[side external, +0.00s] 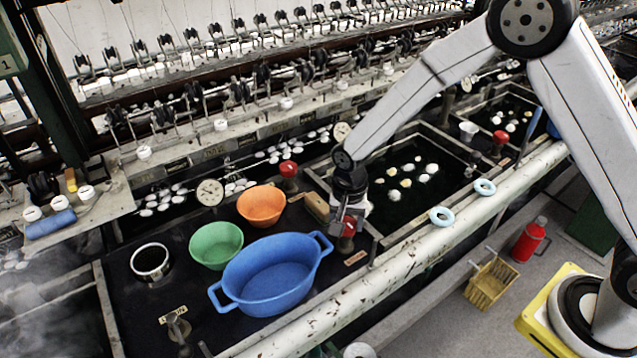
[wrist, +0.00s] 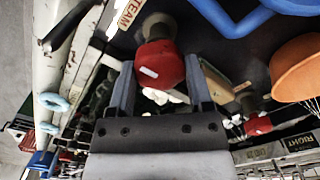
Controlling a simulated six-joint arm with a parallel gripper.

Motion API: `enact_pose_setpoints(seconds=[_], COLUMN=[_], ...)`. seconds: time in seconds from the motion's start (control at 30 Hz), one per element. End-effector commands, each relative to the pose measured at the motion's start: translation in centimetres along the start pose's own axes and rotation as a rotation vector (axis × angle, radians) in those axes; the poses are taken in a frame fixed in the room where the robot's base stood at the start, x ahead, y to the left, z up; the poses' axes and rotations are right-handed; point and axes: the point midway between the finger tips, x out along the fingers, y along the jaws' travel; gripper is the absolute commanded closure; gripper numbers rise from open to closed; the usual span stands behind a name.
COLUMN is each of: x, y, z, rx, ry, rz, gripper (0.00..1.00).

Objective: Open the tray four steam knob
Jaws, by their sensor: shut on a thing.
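A red steam knob (side external: 348,228) stands on the dark deck between the blue tub and the water basin. It also shows large in the wrist view (wrist: 157,64), with a white mark on its face. My gripper (side external: 345,217) reaches down over it, and its two fingers (wrist: 161,82) sit on either side of the knob, shut on it. A label (wrist: 127,12) partly reading "TEAM" lies beside the knob's base. The fingers hide part of the knob in the side view. No tray number is readable near it.
A blue tub (side external: 270,277), green bowl (side external: 215,243) and orange bowl (side external: 262,204) stand left of the knob. Another red knob (side external: 289,169) is behind. The basin (side external: 428,212) with floating cocoons lies right, and a pale pipe (side external: 425,258) runs along the front.

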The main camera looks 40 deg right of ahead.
Motion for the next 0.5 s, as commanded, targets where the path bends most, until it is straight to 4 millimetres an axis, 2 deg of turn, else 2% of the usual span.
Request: enact_pose_setpoints(seconds=[0.27,0.5], x=[-0.03,-0.03], y=[0.00,0.00], z=[0.02,0.04], rx=[-0.094,-0.264], ry=[-0.001,-0.002], rz=[0.000,0.001], gripper=[0.94,0.94])
